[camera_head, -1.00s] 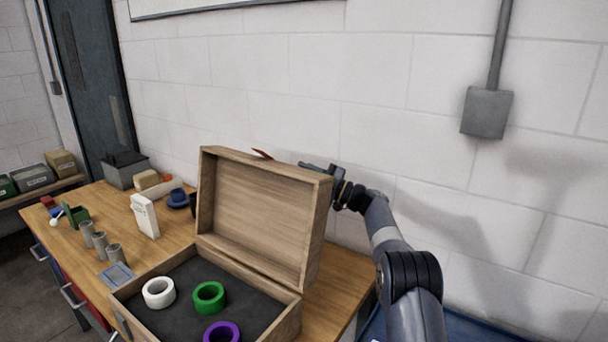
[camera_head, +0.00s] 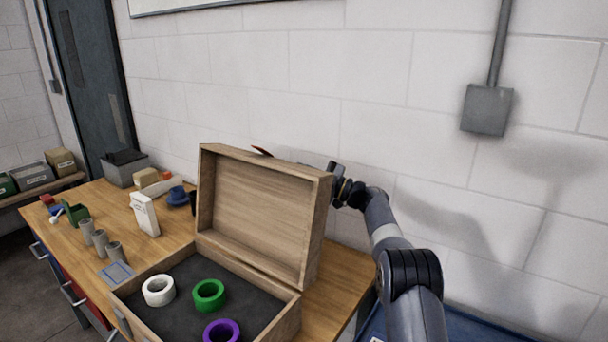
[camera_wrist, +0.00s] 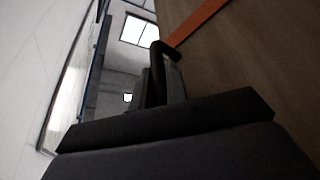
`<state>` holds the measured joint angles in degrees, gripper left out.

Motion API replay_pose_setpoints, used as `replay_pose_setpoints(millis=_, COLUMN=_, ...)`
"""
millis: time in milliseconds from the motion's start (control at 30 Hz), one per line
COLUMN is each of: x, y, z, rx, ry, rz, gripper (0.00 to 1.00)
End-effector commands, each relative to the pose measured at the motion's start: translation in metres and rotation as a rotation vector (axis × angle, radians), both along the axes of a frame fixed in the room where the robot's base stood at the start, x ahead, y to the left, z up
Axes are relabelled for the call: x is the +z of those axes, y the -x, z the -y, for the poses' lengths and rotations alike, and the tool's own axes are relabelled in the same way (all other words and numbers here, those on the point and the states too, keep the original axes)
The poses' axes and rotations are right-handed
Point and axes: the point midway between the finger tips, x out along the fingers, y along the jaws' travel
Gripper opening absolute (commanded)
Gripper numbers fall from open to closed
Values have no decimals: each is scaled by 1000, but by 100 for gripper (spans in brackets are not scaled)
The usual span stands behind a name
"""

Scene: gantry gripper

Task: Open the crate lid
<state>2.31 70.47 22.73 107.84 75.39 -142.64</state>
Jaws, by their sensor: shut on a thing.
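The wooden crate (camera_head: 290,322) stands on the bench with its lid (camera_head: 262,215) raised upright at the back, inner face toward me. A reddish strap (camera_head: 262,152) sticks up behind the lid's top edge. It also shows as an orange strip (camera_wrist: 195,22) along the lid's brown outer face in the wrist view. My gripper (camera_head: 336,172) is behind the lid's upper right corner, shut at the lid. Its dark fingers (camera_wrist: 160,75) reach the lower end of the strip. The exact contact is hidden.
White (camera_head: 159,291), green (camera_head: 209,295) and purple (camera_head: 221,332) rings lie in the crate. Grey cylinders (camera_head: 101,242), a white box (camera_head: 145,214) and a blue item (camera_head: 178,196) stand left of it. The wall (camera_head: 370,90) is close behind my gripper.

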Motion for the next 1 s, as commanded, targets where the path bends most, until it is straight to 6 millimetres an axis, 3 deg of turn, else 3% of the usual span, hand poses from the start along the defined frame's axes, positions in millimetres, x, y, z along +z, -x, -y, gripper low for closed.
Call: replay_pose_setpoints(millis=1000, x=28, y=42, z=-28, rx=2, ry=110, rz=166, gripper=0)
